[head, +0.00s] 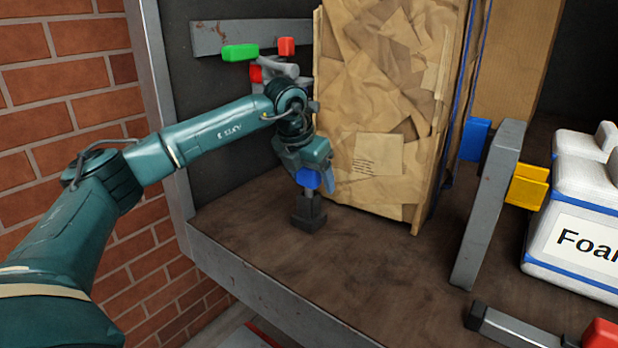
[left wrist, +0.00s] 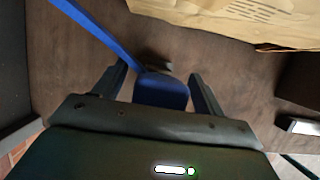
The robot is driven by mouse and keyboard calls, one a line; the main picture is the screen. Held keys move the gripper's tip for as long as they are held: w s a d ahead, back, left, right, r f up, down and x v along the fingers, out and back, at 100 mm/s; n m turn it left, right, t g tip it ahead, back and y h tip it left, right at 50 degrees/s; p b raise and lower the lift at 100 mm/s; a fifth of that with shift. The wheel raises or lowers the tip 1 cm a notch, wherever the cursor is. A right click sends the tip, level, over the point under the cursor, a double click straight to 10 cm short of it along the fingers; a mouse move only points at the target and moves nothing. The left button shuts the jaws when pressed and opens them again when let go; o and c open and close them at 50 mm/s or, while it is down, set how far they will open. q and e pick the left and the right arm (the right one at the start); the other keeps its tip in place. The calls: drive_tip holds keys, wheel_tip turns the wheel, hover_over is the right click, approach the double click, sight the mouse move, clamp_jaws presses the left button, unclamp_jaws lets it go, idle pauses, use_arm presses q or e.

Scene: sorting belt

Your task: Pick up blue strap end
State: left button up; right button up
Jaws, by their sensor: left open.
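The blue strap end (head: 308,179) is a small bright blue piece just above a dark grey stand (head: 307,212) on the brown deck. In the left wrist view the blue strap end (left wrist: 162,91) lies between my two open fingers, with a visible gap on each side. A blue strap (left wrist: 95,32) runs to the upper left there. My left gripper (head: 317,177) points down around the strap end in the head view, and it also shows in the left wrist view (left wrist: 158,82). My right gripper is not in view.
A large paper-wrapped package (head: 375,120) stands close right of my gripper. A grey post (head: 487,205) with blue and yellow blocks and a white "Foam" box (head: 580,240) stand further right. A grey rail (head: 208,38) with coloured levers is behind.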

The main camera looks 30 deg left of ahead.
use_arm(q)
drive_tip(key=shift+c, duration=0.4)
drive_tip(key=c, duration=1.1)
drive_tip(key=shift+r, duration=0.1)
wheel_tip(320, 180, up, 10)
drive_tip(key=shift+f, duration=0.1)
